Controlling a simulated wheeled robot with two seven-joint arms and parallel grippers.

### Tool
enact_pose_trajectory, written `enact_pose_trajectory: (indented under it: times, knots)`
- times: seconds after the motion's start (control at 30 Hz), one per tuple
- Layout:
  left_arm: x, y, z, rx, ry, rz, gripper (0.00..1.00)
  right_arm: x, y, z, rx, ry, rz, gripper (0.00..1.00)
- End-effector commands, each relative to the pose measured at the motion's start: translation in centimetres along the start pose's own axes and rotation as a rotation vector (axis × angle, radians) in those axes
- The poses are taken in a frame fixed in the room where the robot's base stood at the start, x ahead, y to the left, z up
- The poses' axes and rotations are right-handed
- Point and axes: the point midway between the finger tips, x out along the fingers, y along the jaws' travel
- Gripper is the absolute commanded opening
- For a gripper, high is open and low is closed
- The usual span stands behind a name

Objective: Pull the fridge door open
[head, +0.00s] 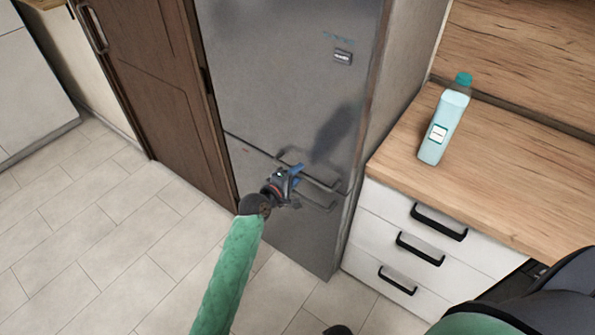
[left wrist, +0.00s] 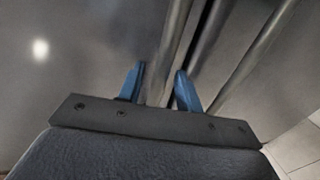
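The grey fridge (head: 285,75) stands upright with its upper and lower doors shut. A bar handle (head: 322,184) runs along the bottom of the upper door, and a second bar handle (head: 318,205) sits just below on the lower door. My left gripper (head: 296,172) is at the upper handle, hiding part of it. In the left wrist view its two blue fingers (left wrist: 159,85) are apart. A bar (left wrist: 173,50) lies in line with the gap between them; I cannot tell whether it is between the fingertips or beyond them. My right gripper is not in view.
A brown wooden door (head: 155,80) stands left of the fridge. To the right are white drawers (head: 385,245) with black handles under a wooden worktop (head: 510,150), holding a pale teal bottle (head: 445,122). The tiled floor (head: 110,240) at front left is clear.

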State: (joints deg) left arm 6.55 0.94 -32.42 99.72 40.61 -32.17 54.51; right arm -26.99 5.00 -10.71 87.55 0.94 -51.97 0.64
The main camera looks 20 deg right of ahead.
Motion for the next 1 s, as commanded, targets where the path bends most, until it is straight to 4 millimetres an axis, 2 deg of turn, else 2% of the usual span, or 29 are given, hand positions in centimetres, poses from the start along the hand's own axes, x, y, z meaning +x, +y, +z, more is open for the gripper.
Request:
enact_pose_trajectory:
  times: [0.17,0.43,0.6,1.0]
  knots:
    - [0.91,0.01,0.0,0.001,0.0,0.0,0.35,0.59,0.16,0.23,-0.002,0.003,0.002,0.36]
    - [0.99,-0.06,0.0,0.001,0.0,0.0,0.33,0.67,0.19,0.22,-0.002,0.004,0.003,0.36]
    - [0.98,-0.06,0.0,0.001,0.0,-0.001,0.0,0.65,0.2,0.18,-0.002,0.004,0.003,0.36]
    - [0.67,-0.24,-0.13,0.005,-0.007,-0.001,0.0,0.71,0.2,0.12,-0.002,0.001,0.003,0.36]
